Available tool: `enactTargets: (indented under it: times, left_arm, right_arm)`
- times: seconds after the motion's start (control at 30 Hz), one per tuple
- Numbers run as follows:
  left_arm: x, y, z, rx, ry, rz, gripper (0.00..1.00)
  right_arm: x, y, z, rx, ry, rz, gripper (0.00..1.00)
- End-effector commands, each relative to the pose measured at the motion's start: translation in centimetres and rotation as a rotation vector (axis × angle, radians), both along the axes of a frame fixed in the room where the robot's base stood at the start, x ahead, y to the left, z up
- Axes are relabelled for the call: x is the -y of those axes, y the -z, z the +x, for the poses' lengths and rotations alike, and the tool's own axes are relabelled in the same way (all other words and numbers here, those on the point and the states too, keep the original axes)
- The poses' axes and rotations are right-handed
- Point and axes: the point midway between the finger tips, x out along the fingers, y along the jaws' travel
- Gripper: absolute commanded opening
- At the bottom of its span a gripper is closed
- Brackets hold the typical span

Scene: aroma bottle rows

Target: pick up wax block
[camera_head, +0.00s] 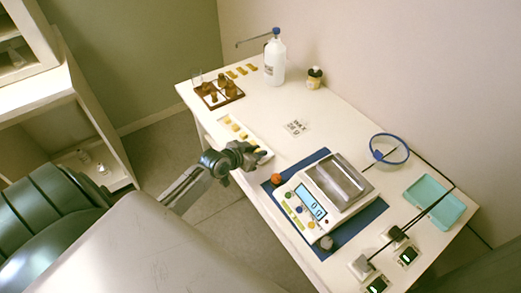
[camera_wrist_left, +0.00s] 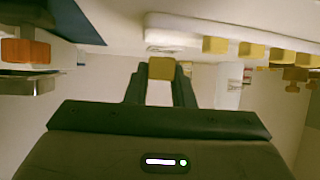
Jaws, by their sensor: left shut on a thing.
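My left gripper (camera_head: 259,156) is over the near-left edge of the white table, at the near end of a row of yellow wax blocks (camera_head: 235,127). In the left wrist view the left gripper (camera_wrist_left: 161,70) is shut on a yellow wax block (camera_wrist_left: 161,66), which sits between the two fingertips. Other wax blocks (camera_wrist_left: 214,45) stand in a row on a white tray (camera_wrist_left: 180,27) to the right of the fingers in that view. My right gripper is not in view.
A brown rack (camera_head: 209,102) with small bottles and a white wash bottle (camera_head: 275,62) stand farther back. Teal trays (camera_head: 447,211) lie at right.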

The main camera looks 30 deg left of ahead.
Motion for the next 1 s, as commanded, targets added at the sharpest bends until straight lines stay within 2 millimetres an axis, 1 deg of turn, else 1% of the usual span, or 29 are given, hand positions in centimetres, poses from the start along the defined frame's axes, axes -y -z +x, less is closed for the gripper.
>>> enactTargets:
  times: [0.03, 0.3, 0.4, 0.5, 0.63, 0.8, 0.93, 1.0]
  left_arm:
    - [0.3, 0.1, -1.4, -0.001, 0.003, 0.003, 0.01]
    - [1.6, -0.6, -8.0, -0.001, 0.003, 0.002, 0.01]
    - [2.0, -0.8, -9.8, -0.001, 0.002, 0.001, 0.01]
    - [2.3, -1.0, -11.1, 0.000, 0.002, 0.001, 0.01]
    - [2.5, -1.2, -12.2, 0.000, 0.000, 0.001, 0.01]
    - [2.6, -1.3, -12.6, 0.002, 0.000, 0.000, 0.01]
    - [3.0, -1.7, -12.1, 0.006, -0.006, -0.002, 0.01]
    - [3.6, -2.2, -11.4, 0.007, -0.016, -0.005, 0.01]
  right_arm:
    - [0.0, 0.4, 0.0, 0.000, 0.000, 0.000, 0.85]
    - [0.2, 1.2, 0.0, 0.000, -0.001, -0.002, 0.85]
    - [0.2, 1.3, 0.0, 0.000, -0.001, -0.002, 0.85]
    - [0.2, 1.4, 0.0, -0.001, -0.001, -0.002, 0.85]
    - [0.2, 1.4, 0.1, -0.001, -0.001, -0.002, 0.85]
    - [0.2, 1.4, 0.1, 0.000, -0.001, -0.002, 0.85]
    - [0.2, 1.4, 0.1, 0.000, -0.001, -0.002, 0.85]
    - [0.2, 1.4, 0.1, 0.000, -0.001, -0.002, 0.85]
